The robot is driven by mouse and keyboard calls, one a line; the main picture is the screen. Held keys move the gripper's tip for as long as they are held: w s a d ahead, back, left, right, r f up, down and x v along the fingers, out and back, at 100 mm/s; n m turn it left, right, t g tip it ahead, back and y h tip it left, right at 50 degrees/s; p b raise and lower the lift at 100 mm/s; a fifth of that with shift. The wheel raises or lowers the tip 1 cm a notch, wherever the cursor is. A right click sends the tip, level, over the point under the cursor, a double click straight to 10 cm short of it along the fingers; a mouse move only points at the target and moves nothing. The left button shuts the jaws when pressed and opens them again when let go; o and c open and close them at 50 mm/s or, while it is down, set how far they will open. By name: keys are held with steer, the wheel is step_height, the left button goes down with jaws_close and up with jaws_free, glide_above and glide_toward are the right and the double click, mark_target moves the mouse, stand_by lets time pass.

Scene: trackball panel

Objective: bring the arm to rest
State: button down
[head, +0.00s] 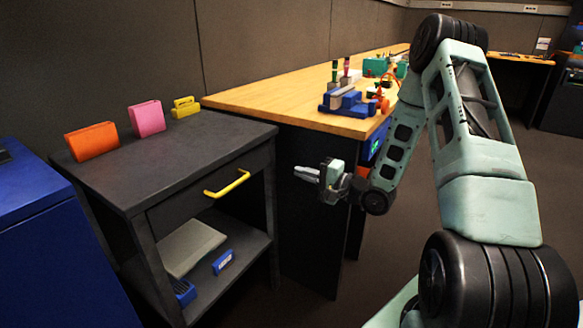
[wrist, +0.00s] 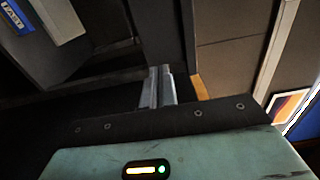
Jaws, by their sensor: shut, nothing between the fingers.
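My arm shows large at the right in the head view, a pale green and black arm bent at its elbow. My gripper (head: 306,173) hangs in the air in front of the wooden workbench's dark side panel, pointing left. Its fingers are together and hold nothing. In the wrist view, the closed grey fingers (wrist: 157,87) stand up from the dark edge of the gripper body. No trackball panel can be made out in either view.
A dark cabinet (head: 200,160) with a yellow handle (head: 227,184) stands left of my gripper. Orange (head: 91,141), pink (head: 147,118) and yellow (head: 185,107) items sit on it. The workbench (head: 290,108) holds several tools. A blue box (head: 45,240) stands at the left edge.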

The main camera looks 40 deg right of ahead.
steer(key=shift+v, duration=0.8)
steer(key=w+a+n+g, duration=0.4)
steer(key=a+n+g, duration=0.15)
steer(key=a, duration=0.55)
steer(key=s+a+r+n+g+h, duration=0.1)
steer(key=s+a+n+g+h, duration=0.35)
steer(key=a, duration=0.65)
steer(key=s+a+r+n+g, duration=0.2)
steer(key=s+a+n, duration=0.2)
steer(key=s, duration=0.5)
steer(key=s+a+r+n+g+h, duration=0.1)
steer(key=s+a+r+n+g, duration=0.2)
steer(key=s, duration=0.7)
steer(key=s+a+r+n+g, duration=0.15)
steer(key=s+a+n, duration=0.3)
steer(key=s, duration=0.45)
step_height(320, 180, up, 24)
steer(key=d+p, duration=0.1)
steer(key=p, duration=2.4)
steer(key=shift+w+g, duration=0.1)
steer(key=shift+g, duration=0.15)
